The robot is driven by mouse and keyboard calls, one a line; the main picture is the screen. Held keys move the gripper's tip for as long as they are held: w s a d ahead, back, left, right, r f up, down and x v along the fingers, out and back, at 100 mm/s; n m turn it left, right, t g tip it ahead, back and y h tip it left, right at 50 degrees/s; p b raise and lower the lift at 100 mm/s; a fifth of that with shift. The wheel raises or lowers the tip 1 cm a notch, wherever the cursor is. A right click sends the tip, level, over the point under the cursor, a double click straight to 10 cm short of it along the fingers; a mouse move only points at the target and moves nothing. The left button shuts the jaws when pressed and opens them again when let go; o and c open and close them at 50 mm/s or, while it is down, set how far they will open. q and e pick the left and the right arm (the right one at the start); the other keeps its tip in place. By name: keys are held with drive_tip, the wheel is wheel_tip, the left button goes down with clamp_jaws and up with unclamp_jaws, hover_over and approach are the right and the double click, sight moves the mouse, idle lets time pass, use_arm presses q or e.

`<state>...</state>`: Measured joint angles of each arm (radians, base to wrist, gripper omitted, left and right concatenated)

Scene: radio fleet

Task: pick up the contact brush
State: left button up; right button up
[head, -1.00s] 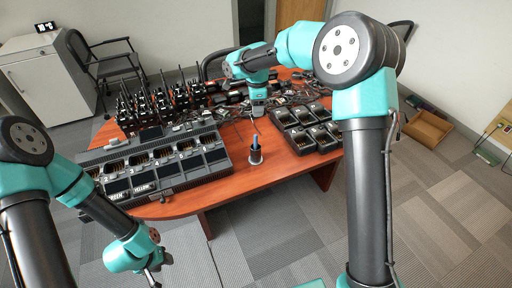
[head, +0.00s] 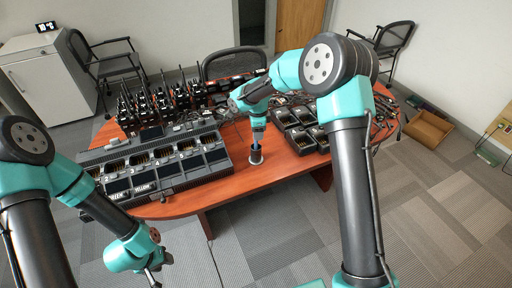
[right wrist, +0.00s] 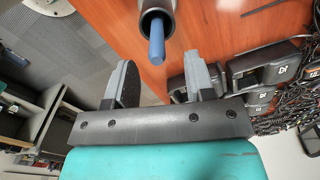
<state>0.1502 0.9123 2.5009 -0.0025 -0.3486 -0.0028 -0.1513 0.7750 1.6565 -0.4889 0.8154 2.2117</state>
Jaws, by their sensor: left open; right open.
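The contact brush (right wrist: 156,42) has a blue handle that sticks out of a dark round cup (right wrist: 156,12). In the head view the cup (head: 256,156) stands upright near the table's front edge. My right gripper (right wrist: 161,72) is open and empty. Its fingers are on either side of the handle's line in the right wrist view, with the handle end just short of the space between them. In the head view the right gripper (head: 258,126) is right above the cup and partly hides the brush. My left gripper (head: 153,274) is open, low in front of the table.
A large charger bank (head: 155,170) with several slots lies left of the cup. Smaller chargers (head: 305,135) lie close on the right. Several radios (head: 160,103) stand behind the bank.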

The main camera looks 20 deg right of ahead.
sight(256, 147)
drive_tip(key=shift+a+f, duration=0.15)
drive_tip(key=shift+f, duration=1.15)
drive_tip(key=shift+a+f, duration=0.1)
drive_tip(key=shift+f, duration=1.2)
drive_tip(key=shift+c, duration=0.2)
clamp_jaws()
